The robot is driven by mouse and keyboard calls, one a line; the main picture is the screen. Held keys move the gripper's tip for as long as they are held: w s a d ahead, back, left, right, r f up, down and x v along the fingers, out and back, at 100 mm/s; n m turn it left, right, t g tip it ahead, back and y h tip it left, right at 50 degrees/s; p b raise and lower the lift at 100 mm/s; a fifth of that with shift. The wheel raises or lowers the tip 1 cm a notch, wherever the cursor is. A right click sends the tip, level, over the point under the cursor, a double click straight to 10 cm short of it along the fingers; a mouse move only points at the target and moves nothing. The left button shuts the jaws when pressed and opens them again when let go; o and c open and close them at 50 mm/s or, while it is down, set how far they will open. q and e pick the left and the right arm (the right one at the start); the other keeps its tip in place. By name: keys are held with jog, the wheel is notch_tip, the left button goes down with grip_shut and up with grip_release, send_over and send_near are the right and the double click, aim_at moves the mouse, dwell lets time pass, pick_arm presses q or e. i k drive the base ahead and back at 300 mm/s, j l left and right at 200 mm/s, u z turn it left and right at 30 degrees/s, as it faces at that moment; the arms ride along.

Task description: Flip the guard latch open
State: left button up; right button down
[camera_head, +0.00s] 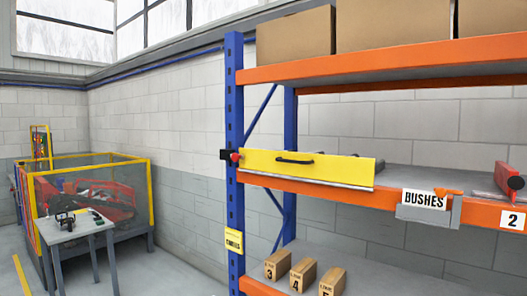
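A yellow guard panel (336,168) with a black bar handle (294,161) stands along the front of the middle shelf. At its left end a small black and red fitting (231,156), which looks like the latch, sits on the blue rack post (235,110). It is too small to tell its exact position, but the panel is upright and its left end lies close to the fitting. Neither of my grippers shows in the head view.
The orange shelf beam (400,197) carries a grey holder labelled BUSHES (424,200). A red and black item (511,180) lies at the right. Numbered boxes (303,274) stand below. A grey table (76,227) and yellow-framed enclosure (150,190) stand left.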

aim_at(235, 157)
jog(key=i+j+z, duration=0.25)
jog(key=i+j, duration=0.15)
jog(key=i, duration=0.3)
jog(key=i+j+z, duration=0.25)
jog(key=i+j, duration=0.25)
jog(key=i, duration=0.15)
